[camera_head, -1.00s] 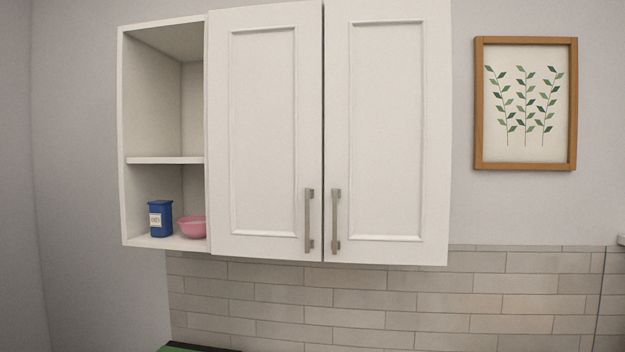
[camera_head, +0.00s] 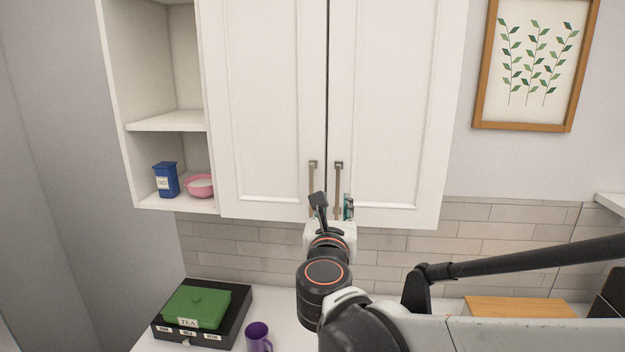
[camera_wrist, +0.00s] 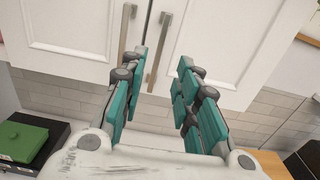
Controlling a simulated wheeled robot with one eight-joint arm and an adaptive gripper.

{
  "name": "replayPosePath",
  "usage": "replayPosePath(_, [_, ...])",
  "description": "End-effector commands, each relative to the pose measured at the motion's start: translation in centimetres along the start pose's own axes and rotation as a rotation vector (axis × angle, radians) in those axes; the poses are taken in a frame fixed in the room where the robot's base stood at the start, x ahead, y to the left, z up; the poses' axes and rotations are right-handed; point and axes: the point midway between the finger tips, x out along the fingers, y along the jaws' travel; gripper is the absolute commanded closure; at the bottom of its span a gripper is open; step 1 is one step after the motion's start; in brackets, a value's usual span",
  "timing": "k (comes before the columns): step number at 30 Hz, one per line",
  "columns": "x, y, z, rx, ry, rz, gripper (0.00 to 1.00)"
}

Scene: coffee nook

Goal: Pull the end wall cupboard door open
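The wall cupboard has two white panelled doors, both shut. The right-hand, end door (camera_head: 395,110) has a vertical bar handle (camera_head: 338,188) at its lower left. My gripper (camera_head: 333,205) is at the lower part of the handles in the head view. In the wrist view my gripper (camera_wrist: 164,62) is open, its teal-padded fingers apart. The end door's handle (camera_wrist: 160,48) shows in the gap between the fingertips, nearer the left finger. The left door's handle (camera_wrist: 127,32) is partly behind the left finger. I cannot tell whether anything touches.
Open shelves at left hold a blue tin (camera_head: 165,180) and a pink bowl (camera_head: 200,186). Below, the counter carries a black tray (camera_head: 238,305) with a green tea box (camera_head: 196,306), a purple mug (camera_head: 258,338) and a wooden board (camera_head: 520,308). A framed print (camera_head: 534,60) hangs at right.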

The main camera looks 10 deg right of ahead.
Motion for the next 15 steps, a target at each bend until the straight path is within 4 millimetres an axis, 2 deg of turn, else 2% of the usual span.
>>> replayPosePath(15, [8.8, -0.1, 0.0, 0.005, 0.002, -0.003, 0.71])
